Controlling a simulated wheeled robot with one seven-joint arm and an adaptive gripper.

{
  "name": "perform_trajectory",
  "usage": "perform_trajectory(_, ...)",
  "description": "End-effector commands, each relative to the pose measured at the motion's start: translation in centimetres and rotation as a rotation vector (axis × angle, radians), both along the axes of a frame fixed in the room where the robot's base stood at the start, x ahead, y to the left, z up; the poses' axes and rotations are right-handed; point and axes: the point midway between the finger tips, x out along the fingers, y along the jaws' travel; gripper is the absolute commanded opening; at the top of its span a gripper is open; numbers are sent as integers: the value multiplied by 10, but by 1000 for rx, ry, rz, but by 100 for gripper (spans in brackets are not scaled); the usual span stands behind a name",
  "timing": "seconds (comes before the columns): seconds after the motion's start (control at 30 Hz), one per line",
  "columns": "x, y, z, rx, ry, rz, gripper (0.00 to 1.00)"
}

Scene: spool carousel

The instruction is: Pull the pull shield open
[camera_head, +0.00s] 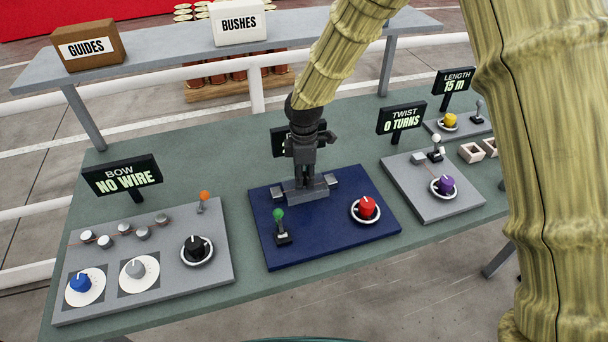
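The dark blue panel (325,240) lies on the green table between two grey panels. A grey fixture (307,194) with a block at each end stands at its back middle. I cannot make out which part is the pull shield; the fixture is partly covered by my gripper. My black gripper (305,182) points down just over the fixture's middle. Whether it touches the fixture, and whether its fingers are open or shut, I cannot tell. A sign (282,139) behind the gripper is mostly hidden, so its words cannot be read.
The blue panel also bears a green-topped lever (281,230) and a red knob (366,208). The "BOW NO WIRE" panel (115,263) stands at left, the "TWIST 0 TURNS" panel (425,205) at right. A shelf with "GUIDES" (88,46) and "BUSHES" (238,22) boxes runs behind.

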Motion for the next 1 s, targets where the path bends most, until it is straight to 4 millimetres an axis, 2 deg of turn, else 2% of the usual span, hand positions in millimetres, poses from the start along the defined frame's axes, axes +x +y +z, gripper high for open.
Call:
perform_trajectory(0.27, -1, -1, 5, 2, -7, -1, 0)
perform_trajectory(0.6, -57, -19, 5, 1, -5, 0, 0)
perform_trajectory(0.7, -68, -23, 6, 2, -6, -2, 0)
perform_trajectory(1.0, -73, -24, 6, 3, -8, -2, 0)
